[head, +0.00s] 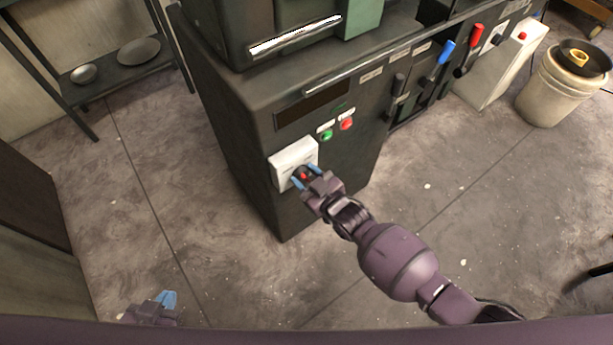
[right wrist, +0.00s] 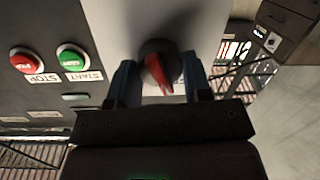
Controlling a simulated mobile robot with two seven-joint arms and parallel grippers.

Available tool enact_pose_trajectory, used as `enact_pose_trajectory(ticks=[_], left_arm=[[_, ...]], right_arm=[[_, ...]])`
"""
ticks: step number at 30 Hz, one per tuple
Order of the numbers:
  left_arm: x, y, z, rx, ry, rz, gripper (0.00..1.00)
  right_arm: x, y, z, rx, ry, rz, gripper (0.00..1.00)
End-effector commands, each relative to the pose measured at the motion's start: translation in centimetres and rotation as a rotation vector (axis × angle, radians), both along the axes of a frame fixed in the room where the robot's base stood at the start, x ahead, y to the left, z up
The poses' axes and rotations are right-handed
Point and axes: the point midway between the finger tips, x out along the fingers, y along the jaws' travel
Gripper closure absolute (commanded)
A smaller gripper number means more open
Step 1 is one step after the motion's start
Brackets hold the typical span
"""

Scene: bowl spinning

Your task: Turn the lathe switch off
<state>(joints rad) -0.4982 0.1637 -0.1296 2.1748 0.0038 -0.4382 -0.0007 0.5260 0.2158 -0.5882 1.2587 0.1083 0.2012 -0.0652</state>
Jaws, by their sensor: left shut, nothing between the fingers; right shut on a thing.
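The lathe (head: 235,110) is a dark grey machine in the middle of the head view. Its switch is a black rotary knob with a red pointer (right wrist: 160,70) on a white plate (head: 284,163). My right gripper (head: 306,175) is at the plate with its blue fingers on either side of the knob, shut on it. In the right wrist view the fingers flank the knob and the red pointer runs down the picture, slightly tilted. The knob is partly hidden by the gripper in the head view. My left gripper (head: 167,299) is low at the left, shut and empty, away from the lathe.
A green button (head: 327,135) and a red button (head: 347,124) sit above the plate. Black, blue and red levers (head: 446,52) stick out further right. A bucket (head: 549,90) stands at the far right, a shelf with bowls (head: 139,51) at the back left. Floor in front is clear.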

Motion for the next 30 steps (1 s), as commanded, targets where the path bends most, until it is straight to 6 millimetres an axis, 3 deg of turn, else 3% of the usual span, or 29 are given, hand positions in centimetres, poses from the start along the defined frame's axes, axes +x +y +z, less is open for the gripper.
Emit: enact_pose_trajectory(ticks=[15,30], left_arm=[[-0.17,-0.12,0.85,-0.003,-0.011,0.002,1.00],[0.36,-0.21,1.06,-0.004,-0.022,0.000,1.00]], right_arm=[[-0.11,0.18,0.04,-0.281,-0.205,-0.001,0.79],[-0.13,0.17,-0.03,-0.341,-0.248,0.000,0.78]])
